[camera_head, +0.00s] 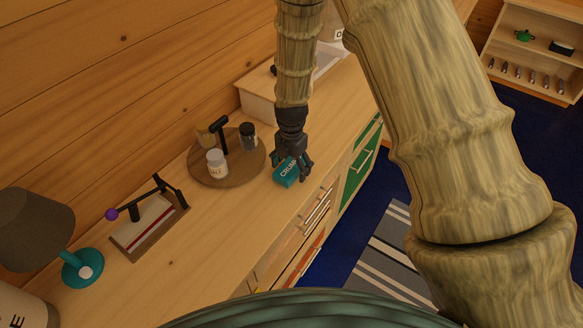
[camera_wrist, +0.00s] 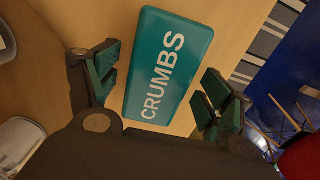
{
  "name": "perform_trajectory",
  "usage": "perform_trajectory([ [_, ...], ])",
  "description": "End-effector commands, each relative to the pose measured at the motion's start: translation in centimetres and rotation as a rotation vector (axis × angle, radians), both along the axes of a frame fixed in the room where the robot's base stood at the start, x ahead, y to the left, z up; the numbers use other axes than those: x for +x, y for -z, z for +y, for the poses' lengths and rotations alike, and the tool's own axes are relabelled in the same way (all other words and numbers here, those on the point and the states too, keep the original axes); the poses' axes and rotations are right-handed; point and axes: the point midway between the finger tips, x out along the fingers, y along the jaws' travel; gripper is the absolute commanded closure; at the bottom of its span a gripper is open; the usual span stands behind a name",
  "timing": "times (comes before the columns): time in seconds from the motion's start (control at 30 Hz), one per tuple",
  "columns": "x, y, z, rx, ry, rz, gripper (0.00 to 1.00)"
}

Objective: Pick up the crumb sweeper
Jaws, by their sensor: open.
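The crumb sweeper (camera_head: 286,173) is a teal block with the word CRUMBS in white on top. It lies on the wooden counter near the front edge. It also shows in the wrist view (camera_wrist: 168,66), lying between my two fingers. My gripper (camera_head: 293,168) points down over the sweeper, and its fingers are open on either side of it. In the wrist view my gripper (camera_wrist: 160,92) shows a gap between each finger and the sweeper. The sweeper's near end comes close to the dark gripper body, and I cannot tell the height between them.
A round wooden board (camera_head: 230,173) with a white salt jar (camera_head: 217,164) and a dark-lidded jar (camera_head: 248,137) stands just left of my gripper. A wooden tray (camera_head: 150,226) and a lamp (camera_head: 38,229) are farther left. A pale box (camera_head: 262,96) stands behind.

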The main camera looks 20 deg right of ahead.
Motion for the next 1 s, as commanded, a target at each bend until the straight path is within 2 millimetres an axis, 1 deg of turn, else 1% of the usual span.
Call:
perform_trajectory([
  [0.27, -0.02, 0.23, -0.01, 0.0, 0.0, 0.0, 0.2],
  [0.3, -0.02, 0.22, -0.01, 0.0, 0.0, 0.0, 0.23],
  [0.37, -0.01, 0.22, -0.02, 0.0, 0.0, 0.0, 0.34],
  [0.5, -0.02, 0.21, -0.01, 0.0, 0.0, 0.0, 0.6],
  [0.57, -0.02, 0.21, -0.02, 0.0, 0.0, 0.0, 0.71],
  [0.6, -0.02, 0.22, -0.02, 0.0, 0.0, 0.0, 0.72],
  [0.87, -0.02, 0.19, -0.01, 0.0, 0.0, 0.0, 0.72],
  [1.0, 0.03, -0.17, -0.01, 0.0, 0.0, -0.001, 0.72],
])
